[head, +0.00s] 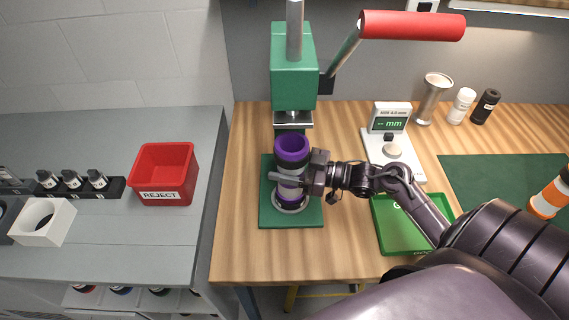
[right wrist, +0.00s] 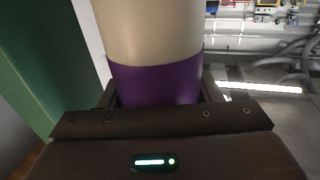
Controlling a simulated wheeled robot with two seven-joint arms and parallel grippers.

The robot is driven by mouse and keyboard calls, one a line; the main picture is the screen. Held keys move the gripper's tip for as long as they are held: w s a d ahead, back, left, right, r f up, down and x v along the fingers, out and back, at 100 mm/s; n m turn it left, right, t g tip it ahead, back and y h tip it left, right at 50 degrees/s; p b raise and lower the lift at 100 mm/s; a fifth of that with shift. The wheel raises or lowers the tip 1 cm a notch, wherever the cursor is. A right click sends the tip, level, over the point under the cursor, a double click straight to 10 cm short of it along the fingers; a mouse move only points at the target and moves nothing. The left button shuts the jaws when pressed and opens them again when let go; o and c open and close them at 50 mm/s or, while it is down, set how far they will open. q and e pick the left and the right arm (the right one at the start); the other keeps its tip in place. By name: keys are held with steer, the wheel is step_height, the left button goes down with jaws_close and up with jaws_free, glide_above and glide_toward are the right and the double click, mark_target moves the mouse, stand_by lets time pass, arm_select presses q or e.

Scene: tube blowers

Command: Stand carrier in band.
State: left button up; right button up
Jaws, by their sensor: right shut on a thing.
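A carrier with a purple rim (head: 292,147), a pale body and darker lower part stands about upright at the green press. My right gripper (head: 292,183) is shut on it from the right, around its lower middle. In the right wrist view the carrier's pale body (right wrist: 150,30) and a purple section (right wrist: 155,82) rise between the jaws. Its lower end is at a silver ring (head: 291,209) on the press's green base plate (head: 266,218); I cannot tell whether it touches. I cannot identify a separate band. My left gripper is out of view.
The green press head (head: 293,80) with its red lever (head: 412,25) is just behind and above the carrier. A gauge (head: 389,118) and green tray (head: 408,240) are to the right. A red REJECT bin (head: 163,174) is left.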

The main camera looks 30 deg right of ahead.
steer(key=o, duration=1.2)
steer(key=shift+o, duration=0.2)
steer(key=shift+s, duration=0.1)
steer(key=shift+s+d+f, duration=0.15)
steer(key=shift+s+d, duration=0.1)
steer(key=shift+d, duration=0.05)
steer(key=b+v, duration=0.2)
steer(key=v, duration=0.5)
